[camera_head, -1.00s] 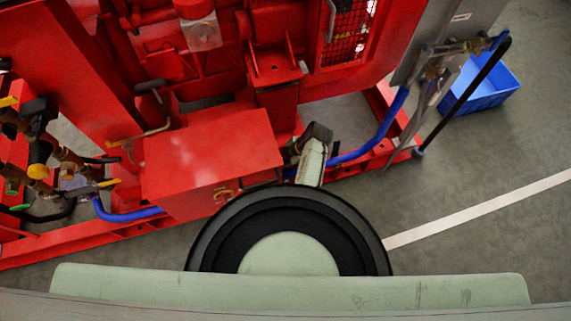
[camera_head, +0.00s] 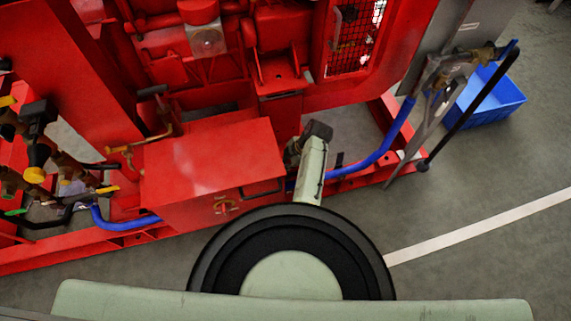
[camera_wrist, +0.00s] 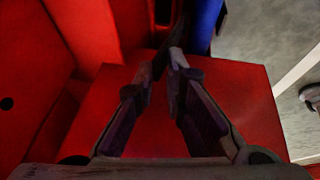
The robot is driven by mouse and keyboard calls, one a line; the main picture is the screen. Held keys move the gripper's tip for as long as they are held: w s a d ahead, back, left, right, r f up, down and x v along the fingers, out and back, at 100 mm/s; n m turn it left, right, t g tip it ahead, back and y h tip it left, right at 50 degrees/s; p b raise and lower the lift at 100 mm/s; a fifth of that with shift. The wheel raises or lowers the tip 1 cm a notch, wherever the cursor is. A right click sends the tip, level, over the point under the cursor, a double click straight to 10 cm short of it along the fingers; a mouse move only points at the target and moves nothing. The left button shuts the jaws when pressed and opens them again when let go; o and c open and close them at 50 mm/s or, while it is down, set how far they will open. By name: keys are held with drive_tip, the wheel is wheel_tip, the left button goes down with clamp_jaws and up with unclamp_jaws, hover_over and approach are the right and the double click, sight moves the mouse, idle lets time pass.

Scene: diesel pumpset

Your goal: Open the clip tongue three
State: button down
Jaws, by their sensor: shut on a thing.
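My gripper (camera_wrist: 176,68) is in the wrist view, with its two dark fingers nearly meeting at the tips. The fingers are shut on a thin dark piece (camera_wrist: 159,66) in front of a red surface. I cannot tell whether this piece is clip tongue three; the fingertips and shadow hide much of it. In the head view, my pale green arm reaches toward the red machine, just right of a red box (camera_head: 212,160). My gripper cannot be made out there.
A blue hose (camera_head: 378,153) runs close to the right of my arm, along the red base frame. A dark pole (camera_head: 470,105) leans by a blue crate (camera_head: 490,97). Brass valves and pipes (camera_head: 50,165) crowd the left. Grey floor is free at the lower right.

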drive_tip(key=shift+w+a+r, duration=0.1)
drive_tip(key=shift+w+a, duration=0.15)
drive_tip(key=shift+w, duration=0.25)
drive_tip(key=c, duration=1.8)
unclamp_jaws()
drive_tip(key=shift+s, duration=0.15)
drive_tip(key=shift+d, duration=0.1)
drive_tip(key=v, duration=1.1)
drive_tip(key=shift+d+r, duration=0.2)
drive_tip(key=shift+r, duration=0.1)
drive_tip(key=shift+s, duration=0.1)
